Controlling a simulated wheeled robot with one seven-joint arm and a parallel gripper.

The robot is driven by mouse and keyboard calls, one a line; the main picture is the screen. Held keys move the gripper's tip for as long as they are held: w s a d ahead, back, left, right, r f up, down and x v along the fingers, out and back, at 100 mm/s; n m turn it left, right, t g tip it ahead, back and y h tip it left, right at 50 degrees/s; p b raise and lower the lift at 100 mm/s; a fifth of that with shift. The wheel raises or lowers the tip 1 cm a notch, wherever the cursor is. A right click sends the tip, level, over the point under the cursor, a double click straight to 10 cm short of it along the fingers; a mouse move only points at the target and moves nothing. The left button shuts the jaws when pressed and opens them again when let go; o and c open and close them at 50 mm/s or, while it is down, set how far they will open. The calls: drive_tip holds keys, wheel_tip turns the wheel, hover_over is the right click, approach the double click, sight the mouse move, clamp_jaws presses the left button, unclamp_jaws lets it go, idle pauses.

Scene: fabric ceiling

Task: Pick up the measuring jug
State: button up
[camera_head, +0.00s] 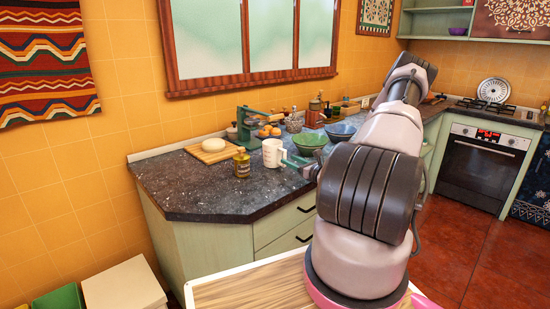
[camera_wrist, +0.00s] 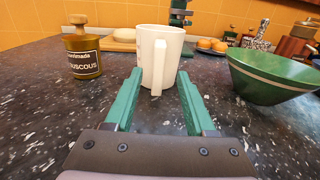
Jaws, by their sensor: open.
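The measuring jug (camera_head: 274,153) is white and stands upright on the dark speckled counter. In the wrist view the jug (camera_wrist: 172,48) is straight ahead, its handle facing my gripper. My gripper (camera_wrist: 159,78) has green fingers and is open and empty, with the handle's lower end seen between the fingertips. I cannot tell whether the fingertips reach beside the handle or stop just short of it. In the head view my gripper (camera_head: 295,162) is at the jug's right side, low over the counter, and partly hidden by my arm.
A couscous jar (camera_wrist: 82,54) stands left of the jug, and a green bowl (camera_wrist: 272,76) stands to the right. Behind are a wooden board (camera_head: 212,150) with a pale round item, a green press-like device (camera_head: 250,125) and orange fruit (camera_head: 268,131). The counter's front left is clear.

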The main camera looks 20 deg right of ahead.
sight(285, 158)
drive_tip(key=x, duration=0.4)
drive_tip(key=shift+w+a+r, duration=0.1)
drive_tip(key=shift+w+a, duration=0.05)
drive_tip(key=shift+w, duration=0.05)
clamp_jaws()
wheel_tip(285, 158, up, 28)
idle(0.5)
